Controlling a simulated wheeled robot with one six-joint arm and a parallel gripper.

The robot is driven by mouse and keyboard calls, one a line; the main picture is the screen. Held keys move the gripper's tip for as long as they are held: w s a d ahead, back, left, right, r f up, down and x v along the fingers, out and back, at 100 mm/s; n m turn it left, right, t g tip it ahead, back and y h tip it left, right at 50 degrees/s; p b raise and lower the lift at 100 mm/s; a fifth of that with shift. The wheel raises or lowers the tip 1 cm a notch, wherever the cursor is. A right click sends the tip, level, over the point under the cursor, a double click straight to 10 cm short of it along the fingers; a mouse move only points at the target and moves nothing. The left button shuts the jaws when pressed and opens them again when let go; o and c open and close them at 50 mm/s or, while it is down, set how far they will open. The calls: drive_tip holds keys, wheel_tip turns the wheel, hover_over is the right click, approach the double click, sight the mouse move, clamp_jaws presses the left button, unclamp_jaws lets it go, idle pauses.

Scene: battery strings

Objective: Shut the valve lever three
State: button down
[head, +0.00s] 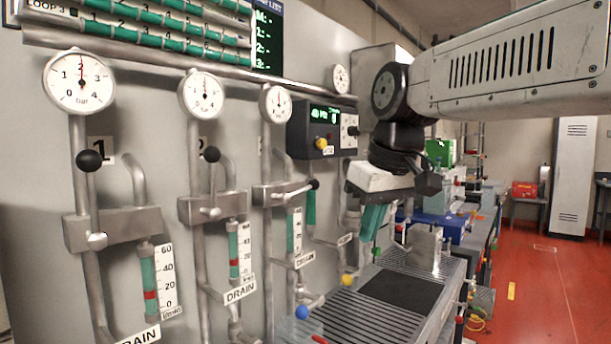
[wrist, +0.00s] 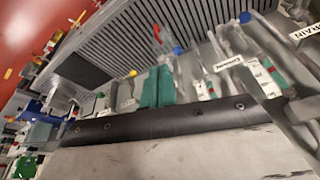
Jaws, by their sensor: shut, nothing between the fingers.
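The third valve lever (head: 295,190) from the left sits on a grey valve block under the third gauge (head: 276,103). Its arm lies close to level and its black knob points right. The first lever's knob (head: 89,160) and the second lever's knob (head: 211,154) stand up above their blocks. My gripper (head: 372,224) has green fingers pointing down, to the right of the third lever's knob and apart from it. In the wrist view the fingers (wrist: 157,87) are together and empty. The third lever cannot be made out in the wrist view.
A ridged bench (head: 345,318) with a dark mat (head: 393,291) lies below my gripper. A control box (head: 322,130) with a green display hangs above the third lever. Vertical pipes, level tubes and a DRAIN label (head: 240,291) crowd the panel. Red floor is open at right.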

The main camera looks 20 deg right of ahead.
drive_tip(key=w+r+n+t+y, duration=0.1)
drive_tip(key=w+r+n+t, duration=0.1)
drive_tip(key=w+r, duration=0.75)
drive_tip(key=w+r+n+t, duration=0.1)
drive_tip(key=w+r+n, duration=0.1)
drive_tip(key=w+r, duration=0.8)
hover_over(301, 191)
drive_tip(key=d, duration=0.1)
wheel_tip(301, 191, down, 10)
drive_tip(key=shift+n, duration=0.3)
drive_tip(key=f, duration=0.3)
drive_tip(key=d+f, duration=0.1)
drive_tip(key=shift+w+f, duration=0.25)
drive_tip(key=shift+f, duration=0.1)
drive_tip(key=shift+w+d+f+y, duration=0.25)
drive_tip(key=shift+d+f+y, duration=0.05)
drive_tip(key=shift+f+y, duration=0.35)
